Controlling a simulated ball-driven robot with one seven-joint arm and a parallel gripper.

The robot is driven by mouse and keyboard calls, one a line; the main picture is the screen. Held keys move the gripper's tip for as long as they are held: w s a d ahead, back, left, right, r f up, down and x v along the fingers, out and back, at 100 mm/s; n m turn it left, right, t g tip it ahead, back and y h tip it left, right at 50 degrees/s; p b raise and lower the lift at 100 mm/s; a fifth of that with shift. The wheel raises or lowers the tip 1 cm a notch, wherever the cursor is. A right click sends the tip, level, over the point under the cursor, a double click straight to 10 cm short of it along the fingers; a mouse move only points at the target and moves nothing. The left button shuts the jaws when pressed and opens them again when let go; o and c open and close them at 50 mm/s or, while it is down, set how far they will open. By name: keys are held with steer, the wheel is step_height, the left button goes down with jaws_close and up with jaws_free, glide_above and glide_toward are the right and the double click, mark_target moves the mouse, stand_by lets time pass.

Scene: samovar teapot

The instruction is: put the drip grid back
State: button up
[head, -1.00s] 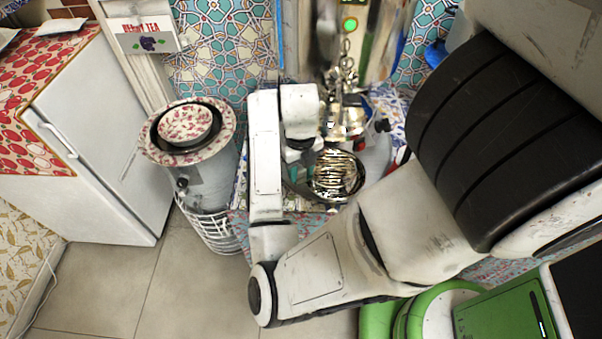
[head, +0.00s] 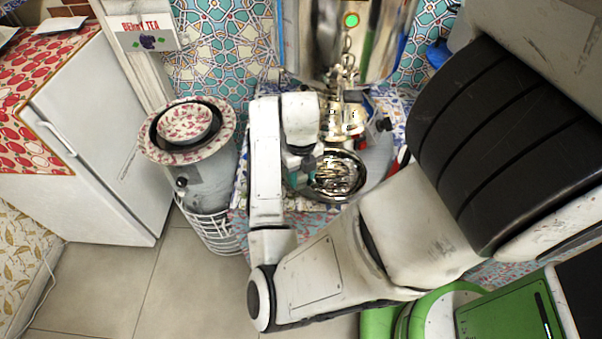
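The shiny metal samovar (head: 375,45) stands at the top centre with its tap and chain hanging over the front. Below the tap is a round, shiny metal drip bowl with a dark rim; the striped metal drip grid (head: 336,182) shows at this bowl. I cannot tell whether the grid lies in the bowl or is held just above it. My gripper (head: 308,165) is at the left edge of the grid, pointing down below my white wrist. Its fingertips are mostly hidden, and I cannot see whether they are open or shut on the grid.
A grey cylinder (head: 209,185) bearing a floral plate and bowl (head: 186,124) stands left of my arm, in a white wire basket (head: 218,236). A white fridge (head: 100,140) stands farther left. My arm covers much of the patterned table (head: 298,217). Bare floor lies in front.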

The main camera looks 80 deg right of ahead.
steer(key=o, duration=0.3)
step_height(320, 180, up, 13)
steer(key=p, duration=0.4)
steer(key=w+d+r+n+h, duration=0.35)
steer(key=d+n+h, duration=0.2)
steer(key=n, duration=0.75)
steer(key=w+a+f+n+t+y, duration=0.1)
steer(key=w+a+f+n, duration=0.2)
steer(key=n, duration=0.4)
steer(key=a+f+n, duration=0.3)
steer(key=a+n, duration=0.2)
steer(key=n, duration=0.3)
steer(key=w+a+f+n+t+y, duration=0.1)
steer(key=w+a+f+n, duration=0.15)
steer(key=a+n, duration=0.35)
steer(key=s+a+f+n+y, duration=0.1)
steer(key=s+a+f+n, duration=0.1)
steer(key=a+n, duration=0.2)
steer(key=s+a+f+n+y, duration=0.1)
steer(key=s+a+f+n, duration=0.1)
steer(key=a+f+n, duration=0.1)
steer(key=s+a+f+n+g+y, duration=0.1)
steer(key=s+a+f+n, duration=0.1)
steer(key=a+n, duration=0.3)
steer(key=shift+a+f, duration=0.25)
steer(key=shift+a, duration=0.5)
